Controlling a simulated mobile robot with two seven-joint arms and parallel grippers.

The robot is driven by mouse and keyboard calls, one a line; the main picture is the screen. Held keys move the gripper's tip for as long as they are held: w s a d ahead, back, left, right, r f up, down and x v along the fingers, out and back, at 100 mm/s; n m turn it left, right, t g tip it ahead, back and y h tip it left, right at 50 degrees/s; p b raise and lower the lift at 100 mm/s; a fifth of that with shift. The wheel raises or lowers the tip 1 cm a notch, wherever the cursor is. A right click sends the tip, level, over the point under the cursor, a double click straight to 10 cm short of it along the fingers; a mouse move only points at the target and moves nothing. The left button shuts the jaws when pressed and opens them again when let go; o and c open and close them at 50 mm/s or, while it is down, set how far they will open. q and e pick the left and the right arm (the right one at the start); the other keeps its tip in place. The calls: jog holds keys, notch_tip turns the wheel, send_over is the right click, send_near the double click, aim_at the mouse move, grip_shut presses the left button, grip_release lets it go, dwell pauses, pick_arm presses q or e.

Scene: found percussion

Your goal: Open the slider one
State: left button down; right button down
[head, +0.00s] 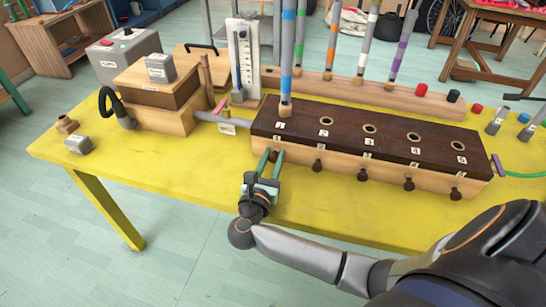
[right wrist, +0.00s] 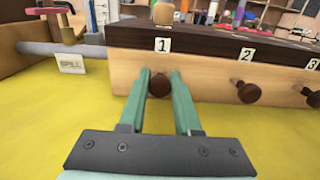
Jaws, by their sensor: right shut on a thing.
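A long wind chest (head: 373,135) with a dark brown top and pale wooden front stands on the yellow table. Its top has numbered holes, and a row of dark round slider knobs sticks out of its front. My right gripper (head: 270,157) is at the left end of that front. In the right wrist view its green fingers (right wrist: 160,76) sit on either side of the slider one knob (right wrist: 158,86), below the label 1 (right wrist: 162,45), and are shut on it. In the head view the fingers hide this knob. My left gripper is not in view.
A striped pipe (head: 286,60) stands over hole 1. Other striped pipes stand in a wooden rack (head: 340,88) behind. A wooden bellows box (head: 157,95) and grey weight (head: 78,145) are at left. The front strip of the yellow table (head: 200,170) is bare.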

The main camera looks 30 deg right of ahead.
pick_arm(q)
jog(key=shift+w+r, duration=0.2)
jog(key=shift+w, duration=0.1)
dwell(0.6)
pick_arm(e)
jog(key=shift+s+a+f+b, duration=0.2)
jog(key=shift+s+a+b, duration=0.25)
jog(key=shift+a+b, duration=0.3)
jog(key=shift+s+a, duration=0.25)
jog(key=shift+s+a+r+b, duration=0.15)
jog(key=shift+s+r+b, duration=0.05)
jog(key=shift+b, duration=0.15)
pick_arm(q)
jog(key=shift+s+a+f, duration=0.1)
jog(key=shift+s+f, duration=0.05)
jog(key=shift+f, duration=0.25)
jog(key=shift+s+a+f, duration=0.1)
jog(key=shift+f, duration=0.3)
pick_arm(e)
jog(key=c, duration=0.6)
grip_release()
jog(key=shift+c, duration=0.2)
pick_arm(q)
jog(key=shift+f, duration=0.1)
